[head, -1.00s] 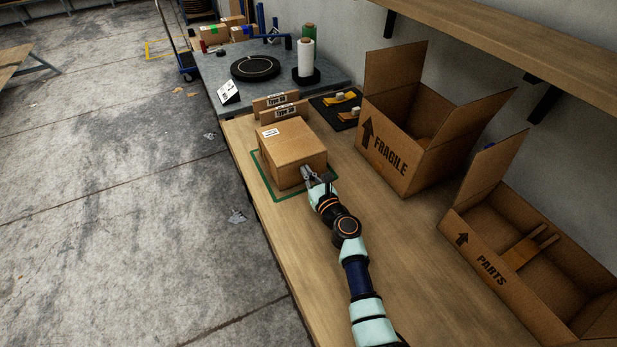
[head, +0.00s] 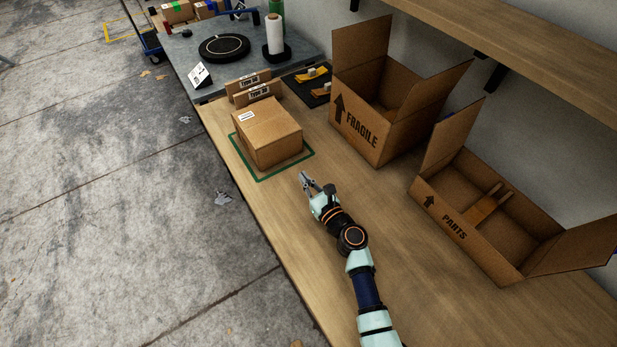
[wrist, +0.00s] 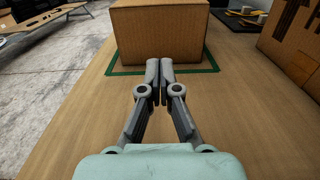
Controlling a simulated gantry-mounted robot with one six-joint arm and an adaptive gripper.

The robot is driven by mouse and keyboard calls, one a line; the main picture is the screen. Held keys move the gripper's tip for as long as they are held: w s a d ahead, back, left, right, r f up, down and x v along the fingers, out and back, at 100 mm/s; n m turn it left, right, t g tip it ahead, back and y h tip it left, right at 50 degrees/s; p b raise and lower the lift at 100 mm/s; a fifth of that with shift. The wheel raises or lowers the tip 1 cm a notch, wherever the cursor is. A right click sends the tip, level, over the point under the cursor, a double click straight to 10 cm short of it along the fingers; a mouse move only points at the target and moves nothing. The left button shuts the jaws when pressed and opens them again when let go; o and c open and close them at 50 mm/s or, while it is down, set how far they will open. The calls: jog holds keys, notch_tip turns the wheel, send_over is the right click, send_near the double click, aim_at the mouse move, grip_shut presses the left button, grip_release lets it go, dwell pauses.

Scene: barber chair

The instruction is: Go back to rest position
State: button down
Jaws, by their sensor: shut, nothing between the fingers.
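My gripper (head: 308,183) is over the wooden bench top, in front of and apart from the closed cardboard box. It is shut and empty. In the wrist view its two fingertips (wrist: 159,78) meet in front of the box. The closed cardboard box (head: 268,135) with a white label sits inside a green square outline (head: 268,177) on the bench. The box also shows at the top of the wrist view (wrist: 165,30). My arm stretches from the bottom of the head view up to the gripper.
An open box marked FRAGILE (head: 362,135) and an open box marked PARTS (head: 447,222) stand to the right. A wooden shelf (head: 520,55) hangs above them. A dark tray (head: 318,92) and a grey table (head: 205,50) lie beyond. The bench (head: 300,240) around my gripper is clear.

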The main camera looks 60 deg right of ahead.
jog(key=shift+v, duration=1)
jog(key=shift+f, duration=0.1)
